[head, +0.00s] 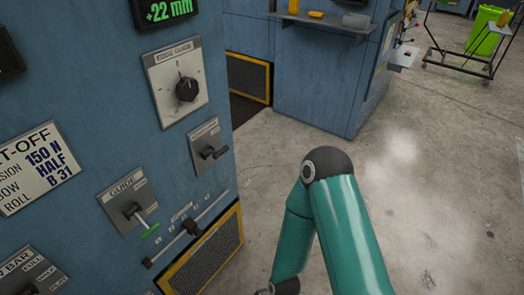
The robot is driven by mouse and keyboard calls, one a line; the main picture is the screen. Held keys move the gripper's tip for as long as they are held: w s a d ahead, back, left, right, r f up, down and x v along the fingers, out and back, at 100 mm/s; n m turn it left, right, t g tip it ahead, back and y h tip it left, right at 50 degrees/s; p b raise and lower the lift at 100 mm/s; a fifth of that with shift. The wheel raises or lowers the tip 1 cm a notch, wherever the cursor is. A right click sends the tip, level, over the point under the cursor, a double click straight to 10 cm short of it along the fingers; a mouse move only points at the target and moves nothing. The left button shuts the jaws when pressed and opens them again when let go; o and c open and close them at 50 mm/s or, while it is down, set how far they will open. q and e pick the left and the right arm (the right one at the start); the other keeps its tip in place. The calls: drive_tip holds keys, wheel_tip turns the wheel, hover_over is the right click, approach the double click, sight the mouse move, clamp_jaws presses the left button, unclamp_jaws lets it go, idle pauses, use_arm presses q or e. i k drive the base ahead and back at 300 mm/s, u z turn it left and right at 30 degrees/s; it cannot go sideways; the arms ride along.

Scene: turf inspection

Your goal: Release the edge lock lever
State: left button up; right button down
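A black lever (213,153) sits on a small grey plate (197,141) near the right edge of the blue cabinet front. The label on that plate is too small to read, so I cannot tell for certain that it is the edge lock lever. Below and left of it, a lever with a green grip (150,231) is on a plate marked GUIDE (115,194). Above is a plate with a round black dial (187,88). My teal arm stands right of the cabinet, apart from the levers. Neither gripper is in view.
A digital display (168,11) reads +22 mm. Another blue cabinet (320,75) with a shelf stands behind. Concrete floor (430,160) is open to the right.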

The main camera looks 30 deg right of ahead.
sight(216, 154)
drive_tip(key=z, duration=0.65)
drive_tip(key=k, duration=1.3)
drive_tip(key=z, duration=0.25)
drive_tip(key=i, duration=1.9)
drive_tip(key=u, duration=0.5)
